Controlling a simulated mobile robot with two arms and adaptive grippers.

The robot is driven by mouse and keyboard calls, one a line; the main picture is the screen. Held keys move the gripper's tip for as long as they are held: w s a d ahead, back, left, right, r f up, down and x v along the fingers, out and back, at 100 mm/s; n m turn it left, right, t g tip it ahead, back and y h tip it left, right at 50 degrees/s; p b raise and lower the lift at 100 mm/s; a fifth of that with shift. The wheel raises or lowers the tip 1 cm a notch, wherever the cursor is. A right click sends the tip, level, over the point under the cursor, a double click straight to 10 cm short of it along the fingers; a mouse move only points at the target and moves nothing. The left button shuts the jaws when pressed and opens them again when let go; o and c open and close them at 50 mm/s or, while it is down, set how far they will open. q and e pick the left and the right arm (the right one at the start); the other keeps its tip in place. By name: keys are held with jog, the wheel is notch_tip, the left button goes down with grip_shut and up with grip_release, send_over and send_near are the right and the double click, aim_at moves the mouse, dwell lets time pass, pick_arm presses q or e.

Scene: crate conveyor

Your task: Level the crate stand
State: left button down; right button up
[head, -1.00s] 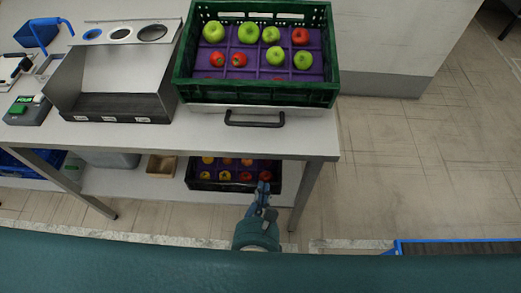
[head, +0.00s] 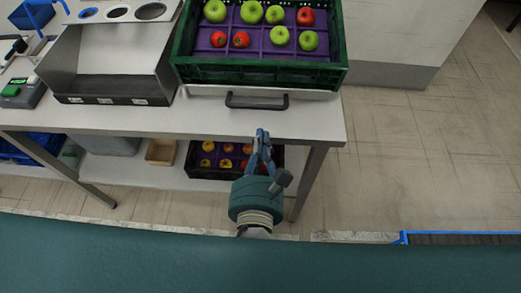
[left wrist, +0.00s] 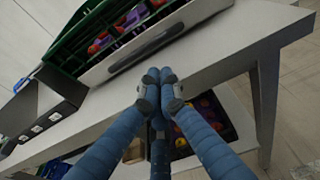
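The crate stand (head: 218,91) shows as a light metal front with a dark bar handle (head: 257,106), on top of the steel table. A green crate (head: 260,74) of green and red apples sits on it. I cannot tell its exact tilt. My left gripper (head: 262,132) is just in front of the table edge, below the handle and apart from it. In the left wrist view its fingertips (left wrist: 160,80) meet with nothing between them, and the handle (left wrist: 145,47) lies just beyond. My right gripper is not in view.
The steel table (head: 205,122) has a lower shelf with a dark crate (head: 200,173) of fruit. A metal bin (head: 110,80) stands left of the stand. A blue-edged conveyor (head: 460,239) is at lower right. The floor at right is clear.

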aim_at(263, 125)
pick_arm(q)
jog(key=w, duration=0.1)
jog(key=w+b, duration=0.1)
jog(key=w, duration=0.3)
jog(key=shift+f+b, duration=0.3)
jog(key=shift+f, duration=0.1)
